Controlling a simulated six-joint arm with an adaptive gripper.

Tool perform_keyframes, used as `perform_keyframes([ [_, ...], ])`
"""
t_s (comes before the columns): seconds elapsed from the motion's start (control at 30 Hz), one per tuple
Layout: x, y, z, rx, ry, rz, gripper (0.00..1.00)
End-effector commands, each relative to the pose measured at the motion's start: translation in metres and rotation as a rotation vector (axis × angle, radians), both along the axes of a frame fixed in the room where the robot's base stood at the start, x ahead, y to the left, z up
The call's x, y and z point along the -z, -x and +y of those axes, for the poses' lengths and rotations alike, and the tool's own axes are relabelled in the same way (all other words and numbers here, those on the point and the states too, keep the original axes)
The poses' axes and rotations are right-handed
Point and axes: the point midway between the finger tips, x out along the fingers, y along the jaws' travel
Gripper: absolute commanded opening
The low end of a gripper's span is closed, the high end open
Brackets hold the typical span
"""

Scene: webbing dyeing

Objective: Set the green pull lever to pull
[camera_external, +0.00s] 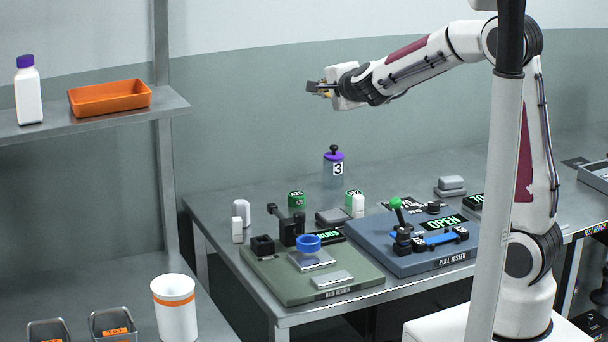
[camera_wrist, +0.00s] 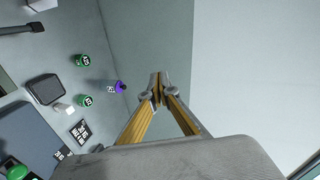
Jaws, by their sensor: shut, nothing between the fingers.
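The green pull lever (camera_external: 396,204) has a green knob on a dark stem and stands on the blue pull tester (camera_external: 375,252). Its stem leans slightly to the left in the external view. A green display on the tester reads OPEN. In the wrist view, the green knob (camera_wrist: 17,172) is at the lower left corner, partly cut off. My gripper (camera_external: 312,88) is high above the back of the bench, up and left of the lever and well apart from it. Its fingers (camera_wrist: 156,88) are shut and empty.
A purple-capped jar (camera_external: 334,170) marked 3 stands below my gripper at the back. Green-topped containers (camera_external: 296,199) stand behind the testers. The air around my gripper is clear.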

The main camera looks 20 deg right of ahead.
Motion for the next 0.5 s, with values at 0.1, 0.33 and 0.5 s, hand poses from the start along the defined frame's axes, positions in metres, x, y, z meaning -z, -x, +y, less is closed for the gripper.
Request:
perform_keyframes([
  [0.1, 0.012, -0.011, 0.001, 0.078, -0.048, -0.004, 0.00],
  [0.33, 0.038, -0.023, -0.003, 0.243, -0.128, -0.014, 0.00],
  [0.5, 0.060, -0.025, -0.006, 0.371, -0.174, -0.022, 0.00],
])
